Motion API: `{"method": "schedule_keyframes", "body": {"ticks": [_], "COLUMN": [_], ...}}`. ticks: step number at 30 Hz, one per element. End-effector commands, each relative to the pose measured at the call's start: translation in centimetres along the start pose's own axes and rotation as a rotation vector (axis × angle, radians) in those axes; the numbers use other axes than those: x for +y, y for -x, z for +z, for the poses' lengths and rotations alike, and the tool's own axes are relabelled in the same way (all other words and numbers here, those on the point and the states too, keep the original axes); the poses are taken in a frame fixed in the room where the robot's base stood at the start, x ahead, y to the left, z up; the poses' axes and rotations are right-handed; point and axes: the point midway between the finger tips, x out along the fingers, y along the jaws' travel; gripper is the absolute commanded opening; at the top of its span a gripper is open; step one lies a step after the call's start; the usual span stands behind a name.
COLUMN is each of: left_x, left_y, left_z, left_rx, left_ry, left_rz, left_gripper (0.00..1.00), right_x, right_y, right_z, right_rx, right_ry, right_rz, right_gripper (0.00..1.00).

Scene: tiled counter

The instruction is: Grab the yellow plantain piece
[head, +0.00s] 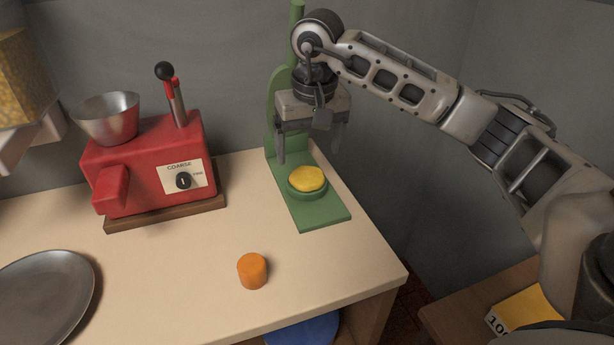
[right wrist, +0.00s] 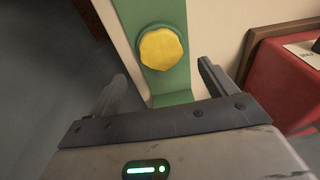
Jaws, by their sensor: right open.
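The yellow plantain piece (head: 307,179) is a round, flattened lump with an uneven edge. It rests on the round green seat of the green press stand (head: 321,214) at the counter's back right. My right gripper (head: 310,150) is above and slightly behind it, pointing down, with its fingers apart and nothing between them. In the right wrist view the plantain piece (right wrist: 161,50) lies beyond the open fingertips (right wrist: 160,85), roughly centred between them and apart from them. My left gripper does not show in the head view.
A red grinder (head: 145,165) with a metal bowl and lever stands left of the press. An orange cylinder (head: 252,271) stands near the counter's front. A grey metal plate (head: 45,300) lies at the left. The green upright (head: 296,30) rises behind my right gripper. Bare counter (head: 180,270) lies between.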

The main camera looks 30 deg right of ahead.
Motion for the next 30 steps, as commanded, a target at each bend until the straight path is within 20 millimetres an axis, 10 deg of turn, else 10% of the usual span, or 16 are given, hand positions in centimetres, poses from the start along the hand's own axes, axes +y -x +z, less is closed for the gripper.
{"method": "schedule_keyframes", "body": {"ticks": [21,27,30], "left_x": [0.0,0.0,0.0], "left_y": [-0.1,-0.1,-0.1], "left_z": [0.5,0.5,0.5], "left_rx": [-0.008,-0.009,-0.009], "left_ry": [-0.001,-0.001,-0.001], "left_rz": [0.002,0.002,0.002], "left_gripper": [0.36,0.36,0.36], "right_x": [-0.2,-0.2,-0.2], "right_y": [-5.4,-5.4,-5.4], "right_z": [0.6,0.6,0.6], "right_rx": [0.000,0.000,0.000], "right_ry": [-0.001,0.000,-0.001], "right_rz": [0.001,0.001,0.001], "right_gripper": [0.84,0.36,0.32]}}
